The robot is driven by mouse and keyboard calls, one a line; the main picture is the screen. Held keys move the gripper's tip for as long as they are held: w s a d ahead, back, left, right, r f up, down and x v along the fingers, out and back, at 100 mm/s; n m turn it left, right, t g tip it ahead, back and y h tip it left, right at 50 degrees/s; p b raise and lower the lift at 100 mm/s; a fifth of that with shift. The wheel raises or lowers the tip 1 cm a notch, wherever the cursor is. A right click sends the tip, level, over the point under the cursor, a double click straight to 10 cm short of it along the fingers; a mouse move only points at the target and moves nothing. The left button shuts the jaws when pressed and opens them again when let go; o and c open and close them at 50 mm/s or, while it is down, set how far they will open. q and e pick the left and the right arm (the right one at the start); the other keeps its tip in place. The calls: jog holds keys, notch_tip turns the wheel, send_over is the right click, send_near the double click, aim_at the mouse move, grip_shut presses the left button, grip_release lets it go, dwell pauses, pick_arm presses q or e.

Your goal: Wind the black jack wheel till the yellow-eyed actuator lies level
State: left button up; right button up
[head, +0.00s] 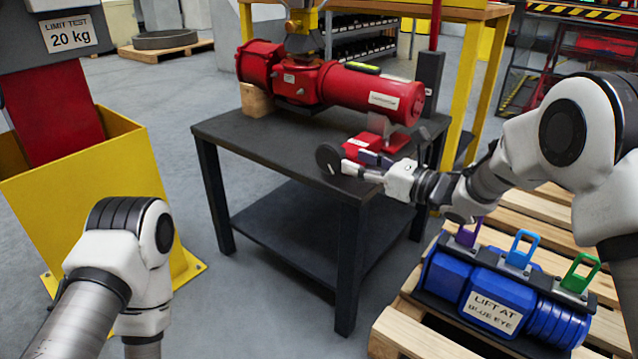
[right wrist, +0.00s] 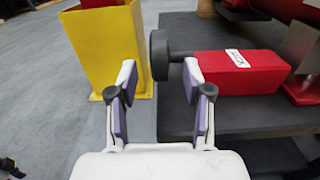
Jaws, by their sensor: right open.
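The red actuator (head: 345,88) lies on the dark table, its left end by a wooden block (head: 256,100) and its right end over a grey support on the red jack (head: 372,143). It slopes down to the right in the head view. A yellow fitting (head: 303,20) shows above its middle. The black jack wheel (head: 329,158) sticks out at the jack's left end; in the right wrist view the wheel (right wrist: 159,55) shows between the fingers, beyond the tips. My right gripper (head: 361,166) is open and empty close to the wheel; contact cannot be told. My left gripper is out of view.
The dark table (head: 235,130) has clear top at its front left. A blue actuator (head: 500,290) with purple, blue and green eyes lies on a pallet (head: 410,335) at right. A yellow bin (head: 95,190) stands at left under a 20 kg sign.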

aim_at(330, 152)
jog(key=b+x, duration=0.2)
jog(key=x, duration=0.4)
jog(key=shift+w+a, duration=0.2)
jog(key=shift+a, duration=0.15)
jog(key=shift+w+a+r, duration=0.1)
jog(key=shift+w+a, duration=0.15)
jog(key=shift+a, duration=0.1)
jog(key=shift+c, duration=0.4)
grip_shut()
